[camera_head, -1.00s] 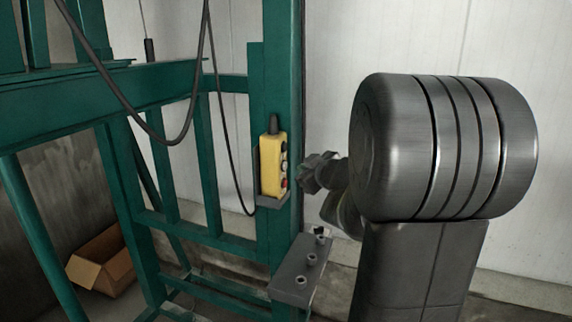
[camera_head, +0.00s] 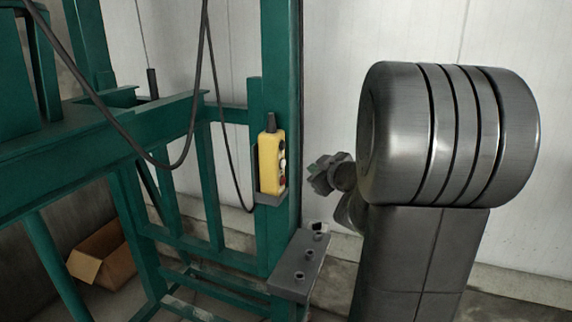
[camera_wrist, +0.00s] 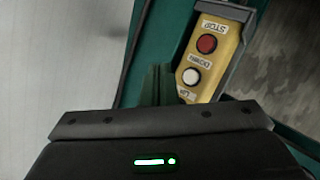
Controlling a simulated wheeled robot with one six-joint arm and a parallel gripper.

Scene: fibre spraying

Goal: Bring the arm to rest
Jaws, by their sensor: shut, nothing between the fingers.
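A yellow control pendant (camera_head: 270,163) sits upright in a small holder on a green steel post. In the wrist view the pendant (camera_wrist: 222,55) shows upside down, with a red STOP button and white buttons marked DOWN and UP. My gripper (camera_head: 320,177) is to the right of the pendant in the head view, apart from it and partly hidden behind my large grey arm joint. In the wrist view my gripper (camera_wrist: 157,74) is shut and empty, its dark fingers pointing up the picture beside the pendant.
A green steel frame (camera_head: 60,150) fills the left, with a black cable (camera_head: 187,140) hanging from above. A grey bracket with bolts (camera_head: 300,264) juts out below the pendant. An open cardboard box (camera_head: 105,255) lies on the floor. Pale wall panels (camera_head: 335,70) stand behind.

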